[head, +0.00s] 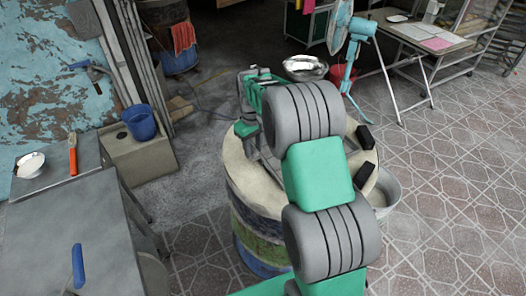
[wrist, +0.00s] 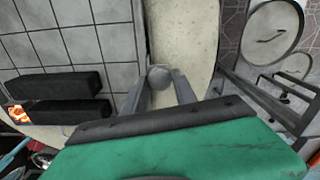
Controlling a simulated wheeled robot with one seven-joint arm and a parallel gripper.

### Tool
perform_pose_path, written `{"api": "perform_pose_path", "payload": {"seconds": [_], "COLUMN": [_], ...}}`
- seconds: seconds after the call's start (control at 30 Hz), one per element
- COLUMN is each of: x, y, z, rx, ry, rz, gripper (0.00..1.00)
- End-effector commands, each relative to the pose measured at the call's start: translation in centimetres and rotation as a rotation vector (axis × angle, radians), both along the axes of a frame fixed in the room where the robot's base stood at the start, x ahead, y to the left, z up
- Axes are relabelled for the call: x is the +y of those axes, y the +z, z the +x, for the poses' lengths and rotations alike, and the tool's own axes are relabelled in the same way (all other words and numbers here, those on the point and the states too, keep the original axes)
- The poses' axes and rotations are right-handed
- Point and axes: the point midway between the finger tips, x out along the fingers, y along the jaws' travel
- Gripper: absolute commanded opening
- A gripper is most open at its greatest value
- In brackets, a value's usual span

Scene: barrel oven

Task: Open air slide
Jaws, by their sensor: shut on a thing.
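The barrel oven (head: 262,225) stands in the middle of the head view, with a pale round top and a worn, striped drum. My arm reaches across its top and hides much of it. In the wrist view, my gripper (wrist: 160,88) has its two grey fingers on either side of a small round grey knob (wrist: 159,76) and is shut on it. The knob is in front of the oven's pale rim (wrist: 185,35). I cannot tell how far the air slide is open. The fingertips and knob cannot be made out in the head view.
Two black blocks (wrist: 57,97) sit beside the grey tiled surface (wrist: 75,40), with an orange glow next to them. A metal table (head: 60,235) stands left, a blue bucket (head: 139,122) behind it, a fan (head: 352,45) at the back.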

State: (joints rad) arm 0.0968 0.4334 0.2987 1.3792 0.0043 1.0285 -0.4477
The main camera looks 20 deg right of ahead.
Motion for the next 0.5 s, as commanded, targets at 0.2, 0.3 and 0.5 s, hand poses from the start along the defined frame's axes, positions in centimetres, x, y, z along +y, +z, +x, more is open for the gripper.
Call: {"api": "perform_pose_path", "payload": {"seconds": [0.2,0.3,0.5], "x": [0.18,-0.15,-0.50], "y": [-0.03,-0.04,-0.04], "z": [0.22,0.18,0.13], "rx": [0.000,0.000,0.001], "ry": [0.005,0.000,-0.006], "rz": [0.003,0.003,0.003], "gripper": [0.00,0.00,0.46]}}
